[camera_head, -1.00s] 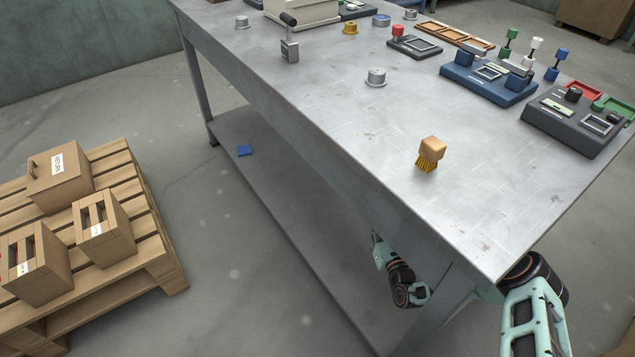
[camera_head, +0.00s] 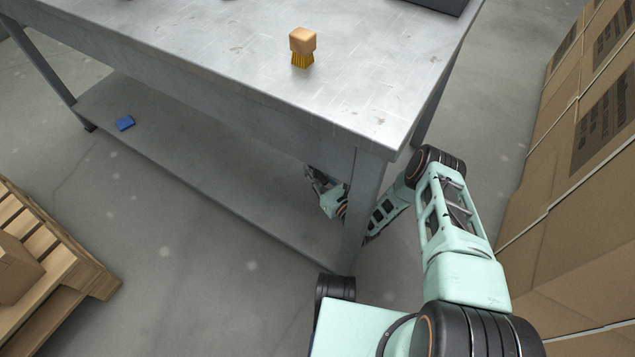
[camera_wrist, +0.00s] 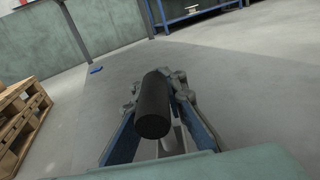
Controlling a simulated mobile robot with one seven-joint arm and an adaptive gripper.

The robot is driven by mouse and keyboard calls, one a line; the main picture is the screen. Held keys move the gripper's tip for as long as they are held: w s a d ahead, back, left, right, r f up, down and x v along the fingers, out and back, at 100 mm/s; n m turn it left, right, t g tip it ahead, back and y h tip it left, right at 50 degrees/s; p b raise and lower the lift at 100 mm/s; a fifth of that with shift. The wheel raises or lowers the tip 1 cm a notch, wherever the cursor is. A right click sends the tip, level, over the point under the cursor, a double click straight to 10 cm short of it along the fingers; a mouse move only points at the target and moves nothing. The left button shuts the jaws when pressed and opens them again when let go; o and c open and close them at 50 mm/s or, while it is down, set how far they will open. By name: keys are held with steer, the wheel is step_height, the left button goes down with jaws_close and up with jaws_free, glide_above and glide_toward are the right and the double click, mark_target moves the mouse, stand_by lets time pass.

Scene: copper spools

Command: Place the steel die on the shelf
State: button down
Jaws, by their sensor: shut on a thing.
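My gripper (camera_head: 316,182) reaches in under the tabletop at the right end of the workbench, above its lower shelf (camera_head: 190,170). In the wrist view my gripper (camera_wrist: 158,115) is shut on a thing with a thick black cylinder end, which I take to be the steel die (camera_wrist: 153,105). The cylinder points toward the camera and hides much of the jaws. In the head view the held thing is too small and covered to make out. I cannot tell its gap to the shelf.
A blue piece (camera_head: 125,123) lies on the lower shelf's far left. The workbench top (camera_head: 230,60) is above my gripper, with a wooden brush (camera_head: 302,45) on it. A bench leg (camera_head: 362,205) stands beside my arm. A pallet (camera_head: 50,265) is left; cartons (camera_head: 580,140) are right.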

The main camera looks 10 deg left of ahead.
steer(key=shift+d+f+b, duration=0.4)
steer(key=shift+f, duration=0.55)
steer(key=shift+d+f+b, duration=0.35)
steer(key=shift+d+f, duration=0.05)
steer(key=shift+f, duration=0.5)
steer(key=shift+d+f+b, duration=0.4)
steer(key=shift+f, duration=0.55)
steer(key=shift+f, duration=0.15)
steer(key=c, duration=1.9)
jaws_free()
steer(key=shift+s+f, duration=0.1)
steer(key=shift+c, duration=0.2)
